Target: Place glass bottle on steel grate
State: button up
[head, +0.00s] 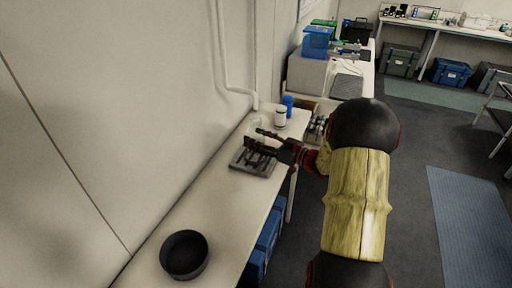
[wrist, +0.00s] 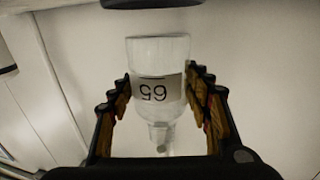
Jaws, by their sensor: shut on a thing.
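The clear glass bottle (wrist: 158,55) is between the fingers of my gripper (wrist: 160,82) in the wrist view. Its white label reads 65, upside down in that picture, with the narrow neck toward the bottom. My gripper (head: 262,142) is shut on the bottle, which shows only faintly in the head view (head: 258,127). The dark steel grate (head: 250,166) lies on the bench below my gripper, partly hidden by it. I cannot tell whether the bottle's base touches the grate.
A white jar (head: 280,117) and a blue container (head: 287,102) stand just beyond the grate. A round black pan (head: 184,254) sits at the near end of the white bench (head: 212,205). The bench between pan and grate is clear. The wall (head: 120,120) runs close along the left.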

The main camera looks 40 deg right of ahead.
jog(key=shift+w+d+f+b, duration=0.15)
jog(key=shift+f+b, duration=0.3)
jog(key=shift+f, duration=0.5)
jog(key=shift+w+a+f+b, duration=0.1)
jog(key=shift+f+b, duration=0.35)
jog(key=shift+f, duration=0.45)
jog(key=shift+f, duration=0.15)
jog(key=o, duration=1.2)
jog(key=shift+o, duration=0.4)
